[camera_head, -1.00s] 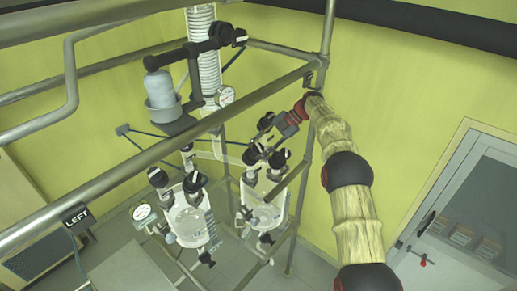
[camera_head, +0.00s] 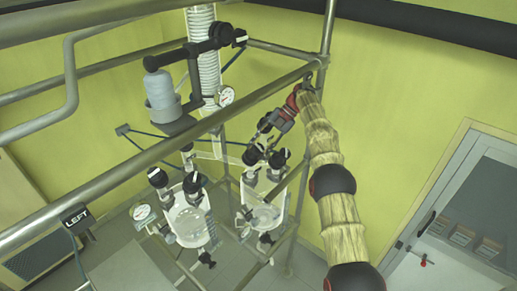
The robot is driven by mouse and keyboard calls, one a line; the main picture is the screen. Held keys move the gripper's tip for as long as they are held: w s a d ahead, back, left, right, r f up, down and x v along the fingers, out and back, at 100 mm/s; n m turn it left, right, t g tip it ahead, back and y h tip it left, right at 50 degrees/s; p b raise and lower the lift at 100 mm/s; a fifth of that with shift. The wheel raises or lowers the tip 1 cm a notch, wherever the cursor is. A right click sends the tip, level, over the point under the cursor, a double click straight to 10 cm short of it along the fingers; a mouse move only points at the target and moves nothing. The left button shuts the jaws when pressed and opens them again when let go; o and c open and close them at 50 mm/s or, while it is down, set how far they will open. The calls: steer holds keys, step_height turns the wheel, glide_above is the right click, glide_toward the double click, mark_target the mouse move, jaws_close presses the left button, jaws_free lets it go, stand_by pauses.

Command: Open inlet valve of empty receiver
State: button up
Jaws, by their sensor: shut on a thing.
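Two clear glass receivers hang side by side in the metal frame, the left receiver (camera_head: 188,222) and the right receiver (camera_head: 264,213). Each has black valve knobs on top. On the right receiver these are a left knob (camera_head: 252,156) and a right knob (camera_head: 277,159). My gripper (camera_head: 262,142) reaches in from the upper right, tilted down, and is shut at the top of the right receiver by the left knob. The fingertips are small and partly hidden by the gripper, so the exact grip is hard to see. I cannot clearly tell the receivers' contents.
A slanting metal rail (camera_head: 165,145) crosses in front of the glassware. A frame post (camera_head: 300,205) stands right of the right receiver. A round gauge (camera_head: 226,96) sits above, another gauge (camera_head: 143,212) at lower left. A door (camera_head: 455,215) is at right.

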steer(key=o, duration=1)
steer(key=shift+o, duration=0.9)
